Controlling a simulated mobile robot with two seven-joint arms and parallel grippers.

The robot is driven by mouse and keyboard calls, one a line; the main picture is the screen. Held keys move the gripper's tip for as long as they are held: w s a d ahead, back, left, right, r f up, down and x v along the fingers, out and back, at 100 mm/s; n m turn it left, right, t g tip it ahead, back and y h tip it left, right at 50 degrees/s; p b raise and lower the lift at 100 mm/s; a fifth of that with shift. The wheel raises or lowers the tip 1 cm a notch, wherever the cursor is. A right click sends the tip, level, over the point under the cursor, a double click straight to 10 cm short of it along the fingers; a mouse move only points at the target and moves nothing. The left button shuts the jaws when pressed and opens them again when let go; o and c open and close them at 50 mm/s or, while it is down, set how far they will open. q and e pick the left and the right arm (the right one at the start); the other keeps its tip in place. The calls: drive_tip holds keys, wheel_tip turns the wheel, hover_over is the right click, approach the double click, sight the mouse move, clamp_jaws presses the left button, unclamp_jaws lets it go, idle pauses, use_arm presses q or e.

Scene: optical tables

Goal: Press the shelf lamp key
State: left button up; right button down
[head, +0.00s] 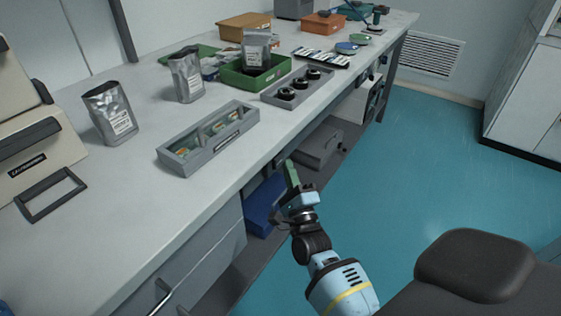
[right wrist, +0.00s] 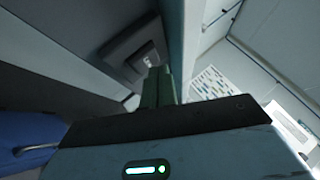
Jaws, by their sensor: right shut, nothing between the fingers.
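My right gripper (head: 291,175) is at the front edge of the bench, over the gap in front of the lower shelf. Its green fingers are shut and empty. They also show in the right wrist view (right wrist: 158,85), pointing at a grey housing (right wrist: 135,50) under a flat panel. A small pale part on this housing (right wrist: 149,59), possibly the lamp key, is just beyond the fingertips. I cannot tell whether the fingers touch it. The key cannot be made out in the head view. My left gripper is not in view.
The bench top (head: 75,245) holds a grey divided tray (head: 165,157), silver pouches (head: 186,75) and a green bin (head: 232,78). Below are a blue bin (head: 262,205) and a grey box (head: 318,148). The teal floor (head: 420,170) to the right is clear.

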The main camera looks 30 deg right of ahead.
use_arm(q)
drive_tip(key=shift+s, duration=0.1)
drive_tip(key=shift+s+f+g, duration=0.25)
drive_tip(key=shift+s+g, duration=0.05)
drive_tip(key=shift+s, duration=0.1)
use_arm(e)
drive_tip(key=shift+w+a, duration=0.2)
drive_tip(key=shift+w, duration=0.2)
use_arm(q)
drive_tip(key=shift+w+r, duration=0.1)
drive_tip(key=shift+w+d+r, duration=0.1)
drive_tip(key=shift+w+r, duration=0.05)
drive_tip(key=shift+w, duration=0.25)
use_arm(e)
drive_tip(key=shift+s+d, duration=0.15)
drive_tip(key=shift+s, duration=0.25)
use_arm(q)
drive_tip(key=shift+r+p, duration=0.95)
drive_tip(key=shift+p, duration=0.05)
use_arm(e)
drive_tip(key=s+d, duration=0.2)
drive_tip(key=s, duration=0.3)
drive_tip(key=shift+s+d, duration=0.15)
drive_tip(key=shift+s, duration=0.15)
